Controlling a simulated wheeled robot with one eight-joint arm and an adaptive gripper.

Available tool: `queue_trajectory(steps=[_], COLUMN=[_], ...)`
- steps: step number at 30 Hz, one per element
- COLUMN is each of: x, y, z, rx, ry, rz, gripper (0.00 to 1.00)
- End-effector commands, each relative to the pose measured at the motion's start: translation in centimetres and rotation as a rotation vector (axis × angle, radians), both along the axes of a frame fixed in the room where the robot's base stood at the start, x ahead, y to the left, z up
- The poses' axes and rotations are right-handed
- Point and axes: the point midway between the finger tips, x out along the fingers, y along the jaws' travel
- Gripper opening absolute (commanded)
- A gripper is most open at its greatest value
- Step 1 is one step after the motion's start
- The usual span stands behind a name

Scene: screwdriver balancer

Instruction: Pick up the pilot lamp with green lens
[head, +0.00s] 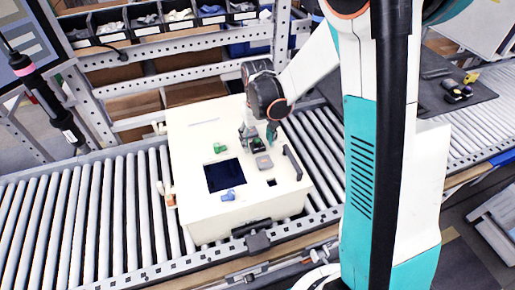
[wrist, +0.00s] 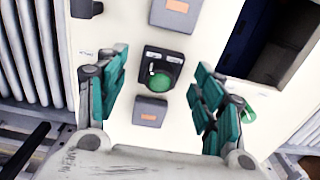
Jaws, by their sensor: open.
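A dark square fitting with a round green lens, which looks like the pilot lamp (wrist: 160,72), lies on the white cabinet top between my fingers in the wrist view. In the head view the lamp (head: 258,145) is partly hidden below my gripper (head: 258,137). My gripper (wrist: 159,82) is open, with teal finger pads to the left and right of the lamp and a visible gap on each side. A second green part (wrist: 248,114) shows beside the right finger in the wrist view, partly hidden; it seems to be the green part (head: 219,148) left of my gripper in the head view.
The white cabinet (head: 198,125) stands on a roller conveyor (head: 85,205). Its top has a dark square opening (head: 224,175), a blue part (head: 229,195), a grey block (head: 264,162) and a black handle (head: 292,163). Two grey blocks with orange labels flank the lamp in the wrist view.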

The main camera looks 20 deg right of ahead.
Motion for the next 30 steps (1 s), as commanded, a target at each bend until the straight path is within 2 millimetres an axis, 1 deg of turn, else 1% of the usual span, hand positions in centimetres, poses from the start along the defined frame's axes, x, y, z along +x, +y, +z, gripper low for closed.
queue_trajectory(steps=[1,3,10,11,12,14,15,16,17,19,20,26,30], x=[0.0,-0.02,-0.04,-0.04,-0.04,-0.04,-0.04,-0.04,-0.04,-0.04,-0.04,-0.04,-0.04], y=[0.0,0.01,0.02,0.02,0.02,0.02,0.02,0.02,0.02,0.02,0.02,0.02,0.02], z=[-0.89,-1.42,-1.5,-1.49,-1.49,-1.49,-1.48,-1.48,-1.48,-1.48,-1.48,-1.43,-0.9], rx=[0.0,0.0,0.0,0.0,0.0,0.0,0.0,0.0,0.0,0.0,0.0,0.0,0.0], ry=[0.0,0.0,0.0,0.0,0.0,0.0,0.0,0.0,0.0,0.0,0.0,0.0,0.0], rz=[0.0,0.0,0.0,0.0,0.0,0.0,0.0,0.0,0.0,0.0,0.0,0.0,0.0], gripper=[0.62,0.62,0.62,0.55,0.46,0.32,0.23,0.16,0.12,0.12,0.08,0.08,0.08])
